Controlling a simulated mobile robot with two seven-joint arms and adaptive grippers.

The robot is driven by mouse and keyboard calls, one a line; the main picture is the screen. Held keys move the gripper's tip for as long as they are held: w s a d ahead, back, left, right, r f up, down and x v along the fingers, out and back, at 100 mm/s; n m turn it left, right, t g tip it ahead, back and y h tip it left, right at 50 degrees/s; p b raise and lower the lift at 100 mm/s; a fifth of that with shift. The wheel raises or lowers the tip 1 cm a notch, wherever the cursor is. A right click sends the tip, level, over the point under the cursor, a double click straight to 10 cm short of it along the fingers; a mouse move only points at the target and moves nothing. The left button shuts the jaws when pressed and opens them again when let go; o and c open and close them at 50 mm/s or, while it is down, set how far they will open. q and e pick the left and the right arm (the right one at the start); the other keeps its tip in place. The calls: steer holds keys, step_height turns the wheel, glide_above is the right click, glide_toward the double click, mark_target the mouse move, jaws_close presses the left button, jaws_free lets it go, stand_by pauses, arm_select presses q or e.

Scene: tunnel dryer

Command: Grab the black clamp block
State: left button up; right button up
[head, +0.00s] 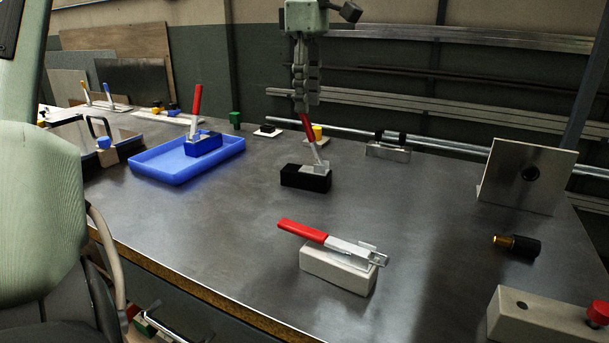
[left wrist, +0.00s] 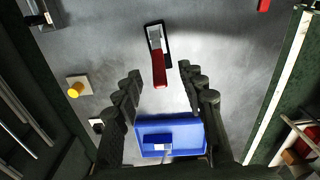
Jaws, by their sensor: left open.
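The black clamp block (head: 306,179) stands on the grey table near the middle of the head view. It carries a metal toggle clamp with a raised red handle. In the left wrist view the black clamp block (left wrist: 167,44) lies near the top centre, its red handle pointing toward the gap between the fingers. My left gripper (head: 305,98) hangs above and behind the block, pointing down, and overlaps the handle's top in the head view. In the left wrist view the left gripper (left wrist: 159,74) is open with nothing held. My right gripper is not in view.
A white clamp block (head: 335,270) with a red handle stands in front. A blue tray (head: 165,174) holding a blue clamp block (head: 204,146) is at left. A metal plate (head: 528,174), a black-and-gold part (head: 518,245) and a pale block (head: 535,318) are at right.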

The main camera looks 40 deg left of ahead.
mark_target(307, 117)
arm_select(q)
step_height(307, 117, down, 6)
steer(key=shift+w+a+f, duration=0.1)
steer(key=shift+a+f, duration=0.05)
steer(key=shift+f, duration=0.1)
steer(key=shift+c, duration=0.3)
jaws_close()
steer(key=shift+r, duration=0.1)
